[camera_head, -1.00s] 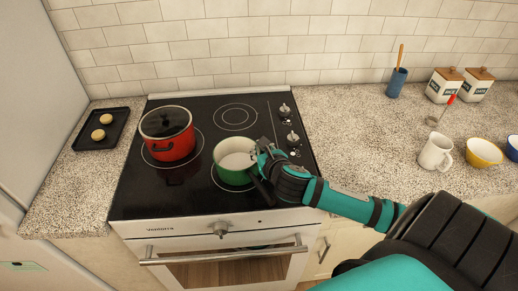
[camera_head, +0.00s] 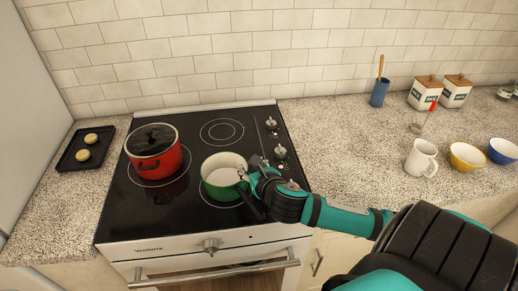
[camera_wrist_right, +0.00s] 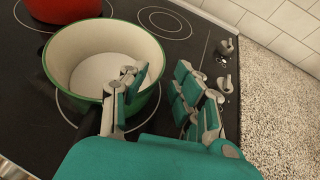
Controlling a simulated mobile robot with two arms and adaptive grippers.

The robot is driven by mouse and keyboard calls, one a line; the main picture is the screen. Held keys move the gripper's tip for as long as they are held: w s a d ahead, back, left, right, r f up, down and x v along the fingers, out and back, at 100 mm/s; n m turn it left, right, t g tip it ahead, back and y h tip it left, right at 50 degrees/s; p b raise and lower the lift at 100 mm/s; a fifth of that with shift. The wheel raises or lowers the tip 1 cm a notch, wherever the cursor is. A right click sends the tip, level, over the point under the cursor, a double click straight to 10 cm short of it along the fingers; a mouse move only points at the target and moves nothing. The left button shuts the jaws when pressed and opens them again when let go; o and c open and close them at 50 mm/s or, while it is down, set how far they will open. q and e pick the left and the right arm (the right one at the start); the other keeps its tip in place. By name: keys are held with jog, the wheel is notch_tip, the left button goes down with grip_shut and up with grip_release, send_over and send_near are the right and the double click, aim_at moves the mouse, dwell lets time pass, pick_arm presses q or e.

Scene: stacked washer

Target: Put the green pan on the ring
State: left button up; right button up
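The green pan (camera_head: 224,189), white inside, sits upright at the front right of the cooktop. The front-right ring (camera_head: 203,197) shows as an arc around its base, partly hidden by the pan. Its dark handle (camera_head: 250,208) points to the front right, partly behind my arm. My right gripper (camera_head: 254,172) is at the pan's right rim. In the right wrist view its fingers (camera_wrist_right: 160,92) are spread. One finger overlaps the pan (camera_wrist_right: 82,60) near its rim, and the others are over the bare cooktop to the right. Contact cannot be told. My left gripper is not in view.
A red lidded pot (camera_head: 155,163) stands on the left ring. The back ring (camera_head: 222,132) is empty. Knobs (camera_head: 280,152) line the cooktop's right side. A mug (camera_head: 421,160) and bowls stand on the right counter.

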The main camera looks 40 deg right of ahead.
jog(key=v, duration=0.9)
